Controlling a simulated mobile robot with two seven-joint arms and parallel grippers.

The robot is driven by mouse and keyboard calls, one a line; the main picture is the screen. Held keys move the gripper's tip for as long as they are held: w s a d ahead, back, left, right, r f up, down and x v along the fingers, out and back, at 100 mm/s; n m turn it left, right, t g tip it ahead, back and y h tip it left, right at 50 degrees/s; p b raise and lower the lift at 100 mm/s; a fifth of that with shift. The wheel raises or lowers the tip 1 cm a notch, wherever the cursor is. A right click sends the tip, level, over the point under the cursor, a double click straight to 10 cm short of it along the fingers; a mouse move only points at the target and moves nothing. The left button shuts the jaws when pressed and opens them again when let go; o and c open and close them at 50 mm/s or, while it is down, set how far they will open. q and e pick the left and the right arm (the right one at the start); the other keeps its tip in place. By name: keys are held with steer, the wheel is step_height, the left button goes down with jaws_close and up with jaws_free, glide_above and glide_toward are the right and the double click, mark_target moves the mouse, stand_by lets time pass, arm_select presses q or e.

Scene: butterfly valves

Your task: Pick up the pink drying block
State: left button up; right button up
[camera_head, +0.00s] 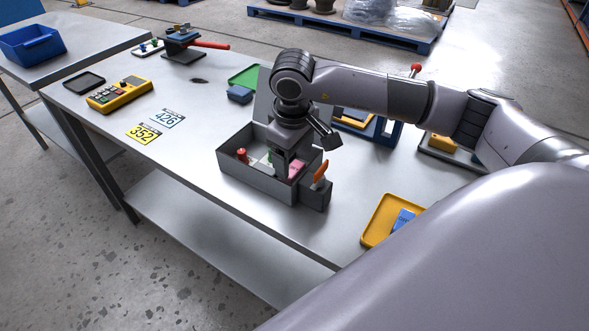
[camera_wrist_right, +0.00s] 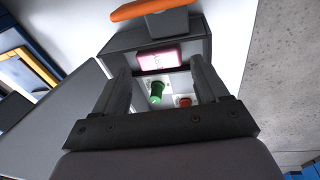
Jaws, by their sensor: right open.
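The pink drying block (camera_head: 297,168) lies inside the grey open-topped box (camera_head: 252,184), near its right end and partly hidden by my gripper. In the right wrist view the pink block (camera_wrist_right: 160,60) shows whole, against the box's wall. My right gripper (camera_head: 284,168) reaches down into the box, beside the block. In the wrist view its two fingers (camera_wrist_right: 160,72) are apart, with the block's face showing beyond and between their tips. I cannot tell whether either finger touches it. My left gripper is not in view.
A red-topped piece (camera_head: 241,155) and a green piece (camera_wrist_right: 156,92) stand in the box. An orange handle (camera_head: 320,172) rises from a grey holder at the box's right end. A yellow tray (camera_head: 375,233) lies right. The table's front left is clear.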

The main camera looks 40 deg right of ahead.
mark_target(293, 169)
steer(key=f, duration=0.2)
steer(key=w+f, duration=0.1)
steer(key=f, duration=0.1)
steer(key=shift+d+f+p, duration=0.2)
steer(key=shift+p, duration=0.2)
steer(key=shift+c, duration=0.4)
steer(key=shift+s, duration=0.1)
steer(key=c, duration=0.6)
